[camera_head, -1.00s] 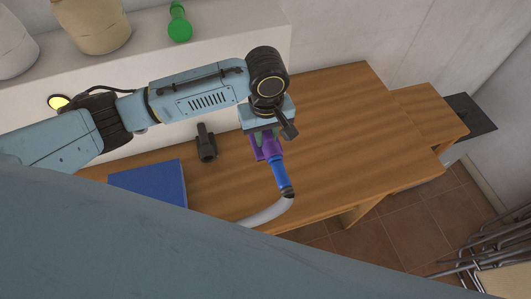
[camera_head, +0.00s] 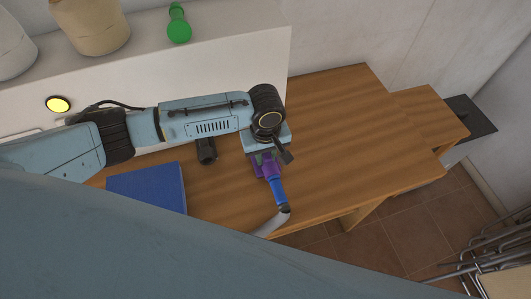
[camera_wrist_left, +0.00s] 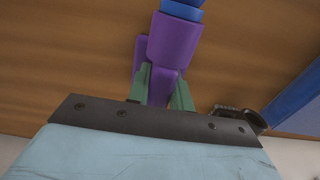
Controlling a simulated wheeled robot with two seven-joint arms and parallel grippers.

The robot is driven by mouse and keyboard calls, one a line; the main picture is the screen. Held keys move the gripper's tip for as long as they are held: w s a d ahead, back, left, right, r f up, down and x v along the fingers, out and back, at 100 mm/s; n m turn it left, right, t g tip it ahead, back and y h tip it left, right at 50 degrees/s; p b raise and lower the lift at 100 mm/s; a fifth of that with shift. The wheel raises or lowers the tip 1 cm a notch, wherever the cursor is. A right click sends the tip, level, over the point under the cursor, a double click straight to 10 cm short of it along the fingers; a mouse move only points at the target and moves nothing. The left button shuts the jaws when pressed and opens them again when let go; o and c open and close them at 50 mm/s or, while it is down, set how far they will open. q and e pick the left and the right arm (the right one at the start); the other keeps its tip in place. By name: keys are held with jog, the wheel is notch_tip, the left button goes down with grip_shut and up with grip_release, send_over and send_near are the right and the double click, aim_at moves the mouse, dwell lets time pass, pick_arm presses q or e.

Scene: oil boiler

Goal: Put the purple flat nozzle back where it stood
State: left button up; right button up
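The purple flat nozzle (camera_head: 265,166) hangs below my left gripper (camera_head: 262,156) over the wooden table. The left gripper's green fingers (camera_wrist_left: 162,88) are shut on the nozzle's near end, one on each side, as the left wrist view shows with the purple nozzle (camera_wrist_left: 174,40). A blue tubular piece (camera_head: 278,190) joins the far end of the nozzle, and a grey hose (camera_head: 271,224) runs from it behind my own body. I cannot tell whether the nozzle touches the table. My right gripper is not in view.
A black nozzle-like part (camera_head: 206,152) stands on the wooden table (camera_head: 335,130), partly behind my arm. A blue flat item (camera_head: 147,187) lies to its left. A green bottle (camera_head: 179,24) stands on the white ledge behind. The table's right side is clear.

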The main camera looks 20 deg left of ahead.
pick_arm(q)
jog(key=o, duration=0.4)
notch_tip(320, 180, up, 12)
jog(key=shift+r+p, duration=0.2)
jog(key=shift+p, duration=0.15)
dwell(0.3)
